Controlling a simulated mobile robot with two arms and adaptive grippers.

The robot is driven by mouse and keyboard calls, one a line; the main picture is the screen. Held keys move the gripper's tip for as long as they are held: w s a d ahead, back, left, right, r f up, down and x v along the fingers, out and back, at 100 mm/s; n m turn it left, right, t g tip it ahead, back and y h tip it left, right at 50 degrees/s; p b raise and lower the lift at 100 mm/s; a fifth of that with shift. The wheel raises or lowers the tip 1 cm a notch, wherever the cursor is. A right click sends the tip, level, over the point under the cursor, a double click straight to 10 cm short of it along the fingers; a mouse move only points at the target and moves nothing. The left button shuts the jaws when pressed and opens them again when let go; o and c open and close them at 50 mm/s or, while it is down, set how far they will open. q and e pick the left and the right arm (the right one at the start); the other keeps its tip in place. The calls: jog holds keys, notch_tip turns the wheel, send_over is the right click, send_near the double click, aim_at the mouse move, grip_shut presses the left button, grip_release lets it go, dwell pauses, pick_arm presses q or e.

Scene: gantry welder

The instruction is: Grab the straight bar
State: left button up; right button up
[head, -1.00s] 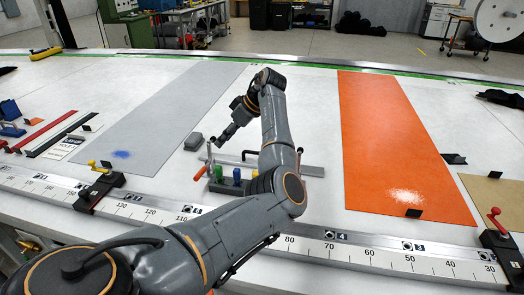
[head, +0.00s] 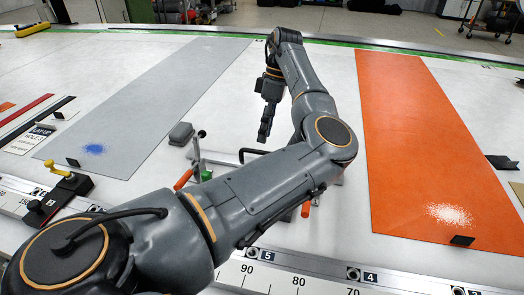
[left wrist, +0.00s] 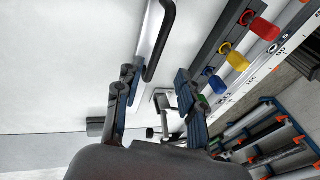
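A straight metal bar (head: 222,159) lies on the white table, with a black bent handle (head: 250,153) at it; my left arm hides much of it in the head view. In the left wrist view the pale bar (left wrist: 151,28) runs up from near the fingers, with the black handle (left wrist: 164,42) alongside. My left gripper (head: 264,138) points down just above the handle area. In the left wrist view its two fingers (left wrist: 155,98) are spread apart with nothing held between them. My right gripper is not in view.
A grey block (head: 181,133) and a red-handled clamp (head: 184,179) are left of the gripper. A grey sheet (head: 150,100) and an orange sheet (head: 415,130) lie on either side. Coloured knobs (left wrist: 236,60) stand near the bar. A scaled rail (head: 290,268) crosses the front.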

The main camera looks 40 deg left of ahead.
pick_arm(q)
jog(key=shift+x, duration=0.95)
jog(key=shift+w+x, duration=0.15)
jog(key=shift+x, duration=1.2)
jog(key=shift+w+x, duration=0.2)
jog(key=shift+x, duration=1.15)
grip_shut()
